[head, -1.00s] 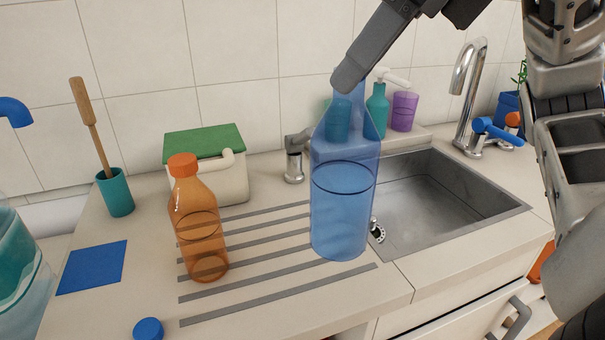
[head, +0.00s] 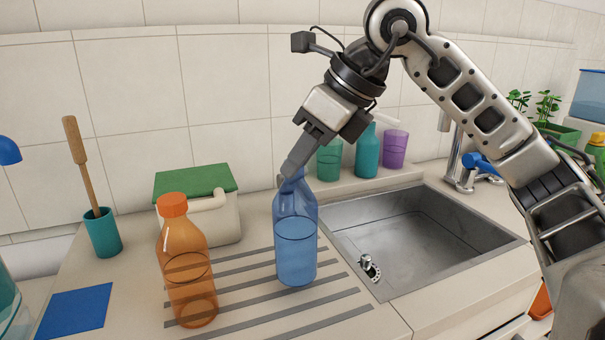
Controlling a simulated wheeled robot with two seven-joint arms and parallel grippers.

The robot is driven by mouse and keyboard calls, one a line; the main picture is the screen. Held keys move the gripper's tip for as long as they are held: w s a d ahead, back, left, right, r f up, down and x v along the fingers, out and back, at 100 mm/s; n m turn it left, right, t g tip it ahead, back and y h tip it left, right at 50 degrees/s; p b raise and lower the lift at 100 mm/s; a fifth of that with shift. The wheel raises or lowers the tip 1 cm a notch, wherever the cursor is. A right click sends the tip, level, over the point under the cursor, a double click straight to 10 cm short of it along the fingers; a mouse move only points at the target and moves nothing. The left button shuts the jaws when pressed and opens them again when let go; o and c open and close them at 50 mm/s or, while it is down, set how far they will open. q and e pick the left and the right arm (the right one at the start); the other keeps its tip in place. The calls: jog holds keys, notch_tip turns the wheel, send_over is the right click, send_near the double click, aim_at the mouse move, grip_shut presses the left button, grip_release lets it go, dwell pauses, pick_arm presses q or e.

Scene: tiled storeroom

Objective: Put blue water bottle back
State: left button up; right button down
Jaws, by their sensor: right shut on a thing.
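The blue water bottle (head: 296,245) is upright over the grooved drainboard, left of the sink. It is translucent, with a darker line around its middle. My right gripper (head: 290,176) is shut on the bottle's neck from above, and its fingers hide the top. The bottle's base appears at the drainboard strips; whether it touches them I cannot tell. A flat blue square (head: 75,312) lies on the counter at the lower left. My left gripper is not in view.
An orange bottle (head: 187,270) stands left of the blue one. Behind are a green-lidded box (head: 200,200) and a teal brush holder (head: 103,235). The sink (head: 420,235) is empty to the right. Teal and purple containers (head: 393,150) stand behind it.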

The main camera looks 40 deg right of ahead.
aim_at(303, 174)
jog(key=shift+f, duration=1.35)
jog(key=shift+f+b, duration=0.15)
jog(key=shift+b, duration=0.2)
jog(key=c, duration=1.2)
grip_release()
jog(key=shift+o, duration=0.2)
